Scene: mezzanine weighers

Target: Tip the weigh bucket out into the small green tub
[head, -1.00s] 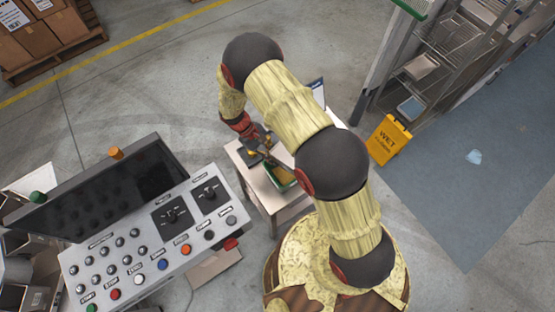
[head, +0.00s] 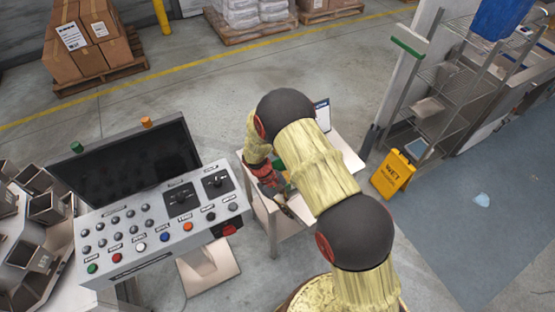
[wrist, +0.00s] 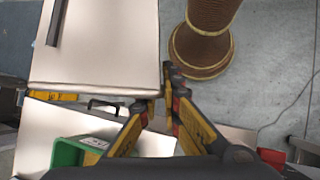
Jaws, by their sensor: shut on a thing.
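My gripper (wrist: 161,98), with yellow and black fingers, is shut at the lower right corner of a smooth pale metal body (wrist: 100,45), which looks like the weigh bucket. It fills the upper left of the wrist view. Its mouth and contents are not visible, so I cannot tell its tilt. The small green tub (wrist: 67,153) is at the lower left, partly cut off by my gripper. In the head view my gripper (head: 277,191) is over the near left part of the small table, and the tub (head: 279,164) is mostly hidden by my arm.
The pale table (head: 345,155) bears a small upright screen (head: 322,114) at its far side. A control console (head: 150,220) stands close on the left, with metal buckets (head: 45,207) beyond. A yellow wet-floor sign (head: 393,174) stands right. Floor behind the table is clear.

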